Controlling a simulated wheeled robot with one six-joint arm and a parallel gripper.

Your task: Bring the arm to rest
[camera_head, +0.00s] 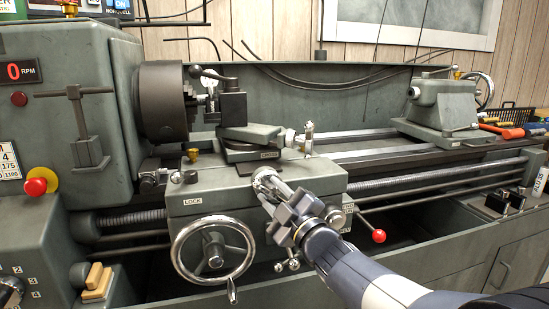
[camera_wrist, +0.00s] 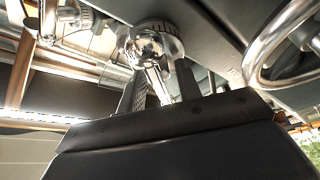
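My gripper (camera_head: 277,196) is at the front of the lathe's carriage (camera_head: 205,205), close to the chrome cross-slide handle (camera_head: 264,175). In the wrist view the two dark fingers of my gripper (camera_wrist: 159,75) stand apart, one on each side of a chrome lever below a round chrome hub (camera_wrist: 156,42). The gripper looks open around the lever. Whether a finger touches it I cannot tell. My arm reaches in from the lower right in the head view.
A large handwheel (camera_head: 213,258) is left of my gripper, and it also shows in the wrist view (camera_wrist: 262,50). A red-knobbed lever (camera_head: 379,236) is to the right. The chuck (camera_head: 165,101), tool post (camera_head: 233,107) and tailstock (camera_head: 440,104) stand behind. Free room lies in front of the lathe.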

